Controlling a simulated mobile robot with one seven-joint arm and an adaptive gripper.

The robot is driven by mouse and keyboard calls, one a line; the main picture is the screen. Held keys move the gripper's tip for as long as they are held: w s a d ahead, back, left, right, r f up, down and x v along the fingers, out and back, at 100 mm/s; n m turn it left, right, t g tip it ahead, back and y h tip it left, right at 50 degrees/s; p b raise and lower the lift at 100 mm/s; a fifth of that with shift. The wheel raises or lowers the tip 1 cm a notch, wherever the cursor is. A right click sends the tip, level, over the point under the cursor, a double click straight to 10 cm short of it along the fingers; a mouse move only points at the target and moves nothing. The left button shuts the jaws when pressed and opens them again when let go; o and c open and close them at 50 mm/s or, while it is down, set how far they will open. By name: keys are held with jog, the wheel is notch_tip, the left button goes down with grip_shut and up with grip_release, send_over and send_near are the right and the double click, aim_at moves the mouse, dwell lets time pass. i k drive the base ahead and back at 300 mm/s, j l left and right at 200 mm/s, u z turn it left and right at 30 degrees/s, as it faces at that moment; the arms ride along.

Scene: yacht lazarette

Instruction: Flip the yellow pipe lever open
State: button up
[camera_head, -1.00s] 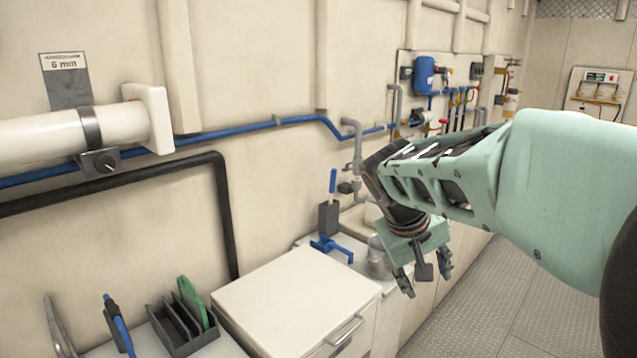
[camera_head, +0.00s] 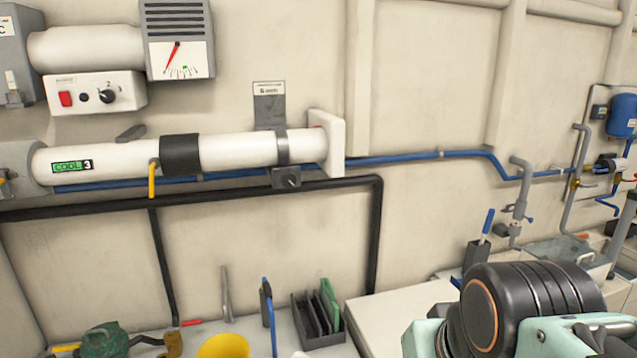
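A yellow lever (camera_head: 152,180) hangs straight down from the front of the white pipe (camera_head: 110,160) labelled "COOL 3", just left of a black sleeve (camera_head: 180,156). The pipe runs along the wall at the left. My arm shows only at the lower right, well away from the lever, and my gripper is out of the picture. Whether it is open or shut does not show.
A black pipe (camera_head: 330,182) and a blue pipe (camera_head: 400,159) run along the wall. Below are a yellow container (camera_head: 222,346), a green device (camera_head: 104,341), a dark rack (camera_head: 318,325) and a white cabinet top (camera_head: 395,310). The wall below the lever is mostly clear.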

aim_at(154, 163)
jog(key=j+z, duration=0.45)
jog(key=j, duration=1.1)
jog(key=i+j, duration=0.05)
